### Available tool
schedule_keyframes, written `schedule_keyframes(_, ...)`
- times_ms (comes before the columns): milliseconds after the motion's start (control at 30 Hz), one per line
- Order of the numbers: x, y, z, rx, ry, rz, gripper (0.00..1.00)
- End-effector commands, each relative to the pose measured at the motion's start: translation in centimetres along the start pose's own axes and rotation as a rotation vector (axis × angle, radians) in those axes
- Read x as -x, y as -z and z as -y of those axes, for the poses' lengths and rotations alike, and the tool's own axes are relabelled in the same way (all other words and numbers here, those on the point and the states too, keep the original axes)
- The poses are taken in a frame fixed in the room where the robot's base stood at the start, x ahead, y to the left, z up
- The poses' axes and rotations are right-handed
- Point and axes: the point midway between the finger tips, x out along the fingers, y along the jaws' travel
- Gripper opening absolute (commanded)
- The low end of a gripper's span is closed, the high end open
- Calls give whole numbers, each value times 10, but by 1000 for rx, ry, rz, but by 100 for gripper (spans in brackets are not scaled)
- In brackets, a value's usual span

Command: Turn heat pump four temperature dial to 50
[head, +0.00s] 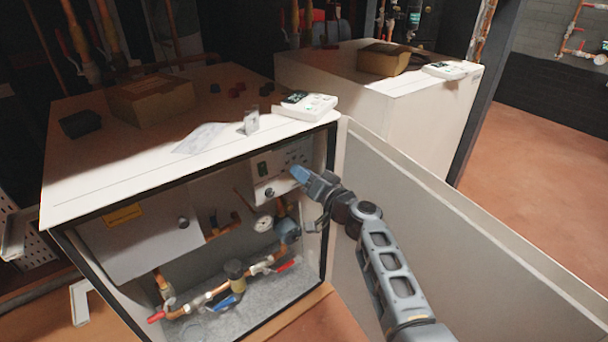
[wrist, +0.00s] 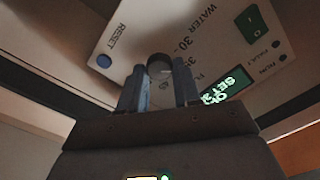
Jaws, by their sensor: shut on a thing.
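The control panel (head: 275,172) of the heat pump is a pale plate inside the open front of the near cabinet (head: 80,185). In the wrist view the panel (wrist: 205,30) carries a blue RESET button (wrist: 104,61), a green switch (wrist: 255,22), a lit green display (wrist: 226,90) and printed labels with WATER and numbers around 30 and 35. The dark round temperature dial (wrist: 159,63) sits between the fingertips of my gripper (wrist: 160,80), which is shut on it. The dial's pointer setting is not readable. In the head view my gripper (head: 300,175) reaches the panel and hides the dial.
The open white door (head: 450,230) stands right of my arm. Below the panel are copper pipes, a gauge (head: 263,222), and red and blue valve handles. A white controller (head: 305,106) and boxes lie on top. A second cabinet (head: 415,115) stands behind.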

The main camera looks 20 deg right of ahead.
Motion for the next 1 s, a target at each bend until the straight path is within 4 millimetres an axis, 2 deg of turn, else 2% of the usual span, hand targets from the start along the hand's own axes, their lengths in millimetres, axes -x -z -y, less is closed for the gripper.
schedule_keyframes(367,0,-1,-2,-155,-1,-1,2)
schedule_keyframes(1000,1,-1,-3,-750,-2,-1,2)
